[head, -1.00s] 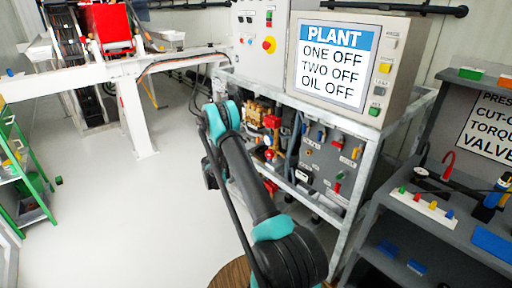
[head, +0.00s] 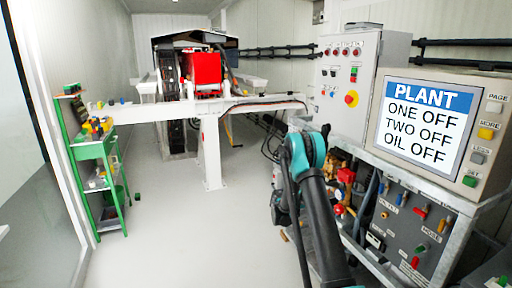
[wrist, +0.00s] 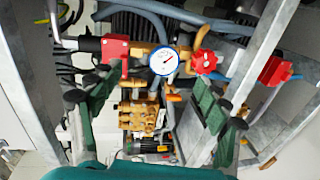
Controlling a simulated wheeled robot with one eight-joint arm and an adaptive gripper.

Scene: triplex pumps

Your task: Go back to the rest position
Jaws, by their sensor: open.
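My gripper (wrist: 150,98) shows in the wrist view with its two dark green fingers spread wide apart and nothing held between them. Beyond the fingers are a round pressure gauge (wrist: 164,61), brass pump fittings (wrist: 143,118) and red valve parts (wrist: 204,62). I cannot tell how far they are from the fingertips. In the head view my dark arm with teal joints reaches up from the bottom to beside the pump frame; the gripper's fingers are not clear there.
The plant panel (head: 424,124) reads ONE OFF, TWO OFF, OIL OFF. A grey control box (head: 362,55) stands behind it. The metal pump frame (head: 465,230) is close on the right. A green shelf (head: 108,185) stands at left. White floor (head: 190,240) is open between.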

